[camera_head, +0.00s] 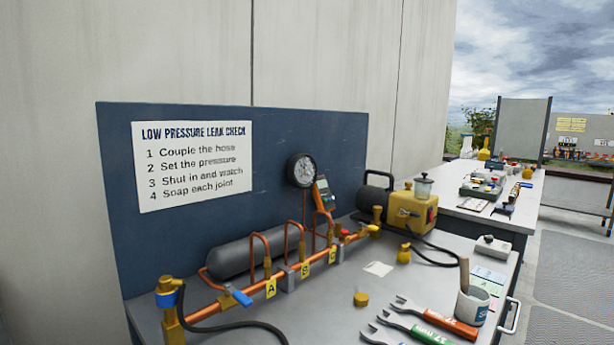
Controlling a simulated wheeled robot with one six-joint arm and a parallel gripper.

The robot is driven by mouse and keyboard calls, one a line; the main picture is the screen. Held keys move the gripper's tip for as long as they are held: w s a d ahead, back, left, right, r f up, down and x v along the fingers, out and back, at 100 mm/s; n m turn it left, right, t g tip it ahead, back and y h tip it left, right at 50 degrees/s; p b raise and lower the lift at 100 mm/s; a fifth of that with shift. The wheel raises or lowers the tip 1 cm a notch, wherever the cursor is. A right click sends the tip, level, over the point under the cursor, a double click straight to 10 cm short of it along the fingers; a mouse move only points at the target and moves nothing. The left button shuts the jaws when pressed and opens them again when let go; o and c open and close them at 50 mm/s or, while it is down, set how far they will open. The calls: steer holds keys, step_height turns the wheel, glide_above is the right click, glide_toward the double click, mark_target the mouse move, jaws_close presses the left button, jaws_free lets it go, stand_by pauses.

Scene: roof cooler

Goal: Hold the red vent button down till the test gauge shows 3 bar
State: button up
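A round test gauge (302,170) with a pale face and dark rim stands in front of the blue back panel, above the copper pipes. Its needle and numbers are too small to read. A small red part (345,232) sits at the right end of the copper pipe (240,292), by a brass fitting. I cannot tell if it is the vent button or if it is pressed. Nothing is seen touching it. My gripper is not in view.
A yellow pump (408,208) stands right of the pipes, with a dark hose curling beside it. Spanners (436,318) and a white mug (472,306) are at the bench's front right. A blue-handled valve (238,295) and black hose (240,324) are at front left. A sign (192,165) lists leak check steps.

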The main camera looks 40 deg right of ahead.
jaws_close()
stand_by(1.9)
